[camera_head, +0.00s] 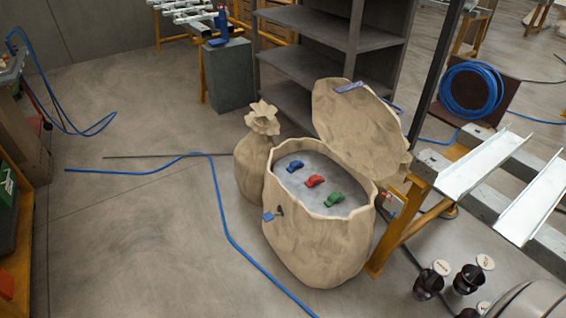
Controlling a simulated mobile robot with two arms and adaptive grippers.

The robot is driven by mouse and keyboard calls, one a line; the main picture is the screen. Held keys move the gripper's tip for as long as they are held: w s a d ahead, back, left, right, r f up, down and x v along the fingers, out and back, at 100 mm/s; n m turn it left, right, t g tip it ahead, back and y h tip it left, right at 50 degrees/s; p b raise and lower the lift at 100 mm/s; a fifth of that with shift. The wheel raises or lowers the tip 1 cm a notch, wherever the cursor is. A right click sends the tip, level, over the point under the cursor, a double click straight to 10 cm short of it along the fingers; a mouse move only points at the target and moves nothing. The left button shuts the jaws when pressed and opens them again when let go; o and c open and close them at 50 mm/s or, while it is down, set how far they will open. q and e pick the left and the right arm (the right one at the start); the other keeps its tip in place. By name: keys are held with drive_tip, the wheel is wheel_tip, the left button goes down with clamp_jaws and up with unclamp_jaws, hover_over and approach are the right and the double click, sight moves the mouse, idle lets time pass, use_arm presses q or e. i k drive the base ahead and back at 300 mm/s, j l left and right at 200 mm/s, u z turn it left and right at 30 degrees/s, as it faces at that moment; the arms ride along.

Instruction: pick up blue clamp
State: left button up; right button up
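A small blue clamp (295,166) lies on the grey surface (312,198) inside an open tan sack-like container (315,248). A red clamp (315,181) and a green clamp (333,199) lie on the same surface, in a row to its lower right. The three clamps are apart from each other. The blue one is nearest the container's back left rim. Neither of my grippers shows in the head view.
The container's raised lid (358,125) stands at its back right. A tied sack (256,150) is close on its left. A yellow stand with metal channels (487,175) is to the right, dark shelving (335,45) behind.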

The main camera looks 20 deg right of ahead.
sight(295, 164)
drive_tip(key=z, duration=1)
